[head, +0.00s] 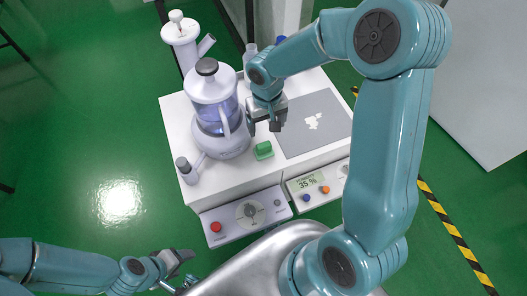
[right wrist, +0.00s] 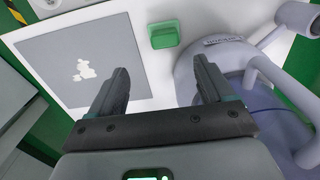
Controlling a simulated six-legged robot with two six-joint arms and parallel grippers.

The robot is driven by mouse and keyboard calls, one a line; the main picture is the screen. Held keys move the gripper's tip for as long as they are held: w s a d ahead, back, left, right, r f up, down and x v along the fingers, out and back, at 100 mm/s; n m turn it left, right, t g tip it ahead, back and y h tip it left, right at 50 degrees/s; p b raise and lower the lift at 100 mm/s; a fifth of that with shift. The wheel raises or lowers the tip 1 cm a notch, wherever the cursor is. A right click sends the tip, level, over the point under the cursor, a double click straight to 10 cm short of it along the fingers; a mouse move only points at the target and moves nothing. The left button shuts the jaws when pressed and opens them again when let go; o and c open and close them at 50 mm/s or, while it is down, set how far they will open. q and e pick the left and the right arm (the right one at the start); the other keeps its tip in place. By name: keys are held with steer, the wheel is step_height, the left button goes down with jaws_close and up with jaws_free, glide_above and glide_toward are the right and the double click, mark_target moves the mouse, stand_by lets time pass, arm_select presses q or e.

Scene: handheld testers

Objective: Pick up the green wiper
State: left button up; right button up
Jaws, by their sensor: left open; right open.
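The green wiper (head: 263,150) is a small green block on the white table top, between the jug-like device and the grey mat. It also shows in the right wrist view (right wrist: 165,34), beyond the fingertips and roughly between them. My right gripper (head: 265,126) is open and empty, above the table behind the wiper; its fingers also show in the right wrist view (right wrist: 163,88), apart from the wiper. My left gripper (head: 184,258) is open and empty at the lower left, off the table and far from the wiper.
A clear jug device (head: 214,90) stands left of the wiper. A grey mat (head: 325,132) with a white spill (head: 312,121) lies to the right. Control panels with knobs (head: 245,215) line the table's front. A white canister (head: 178,32) stands behind. Striped tape (head: 450,228) marks the floor.

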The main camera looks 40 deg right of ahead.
mark_target(264, 145)
step_height(264, 145, down, 6)
steer(key=shift+s+a+f+b, duration=0.1)
steer(key=shift+b, duration=0.5)
steer(key=f, duration=0.1)
steer(key=f+b, duration=0.1)
steer(key=f, duration=0.3)
steer(key=shift+a+f+b, duration=0.1)
steer(key=shift+a+b, duration=0.2)
steer(key=shift+a, duration=0.05)
steer(key=c, duration=1)
steer(key=shift+c, duration=0.2)
step_height(264, 145, up, 20)
steer(key=p, duration=0.5)
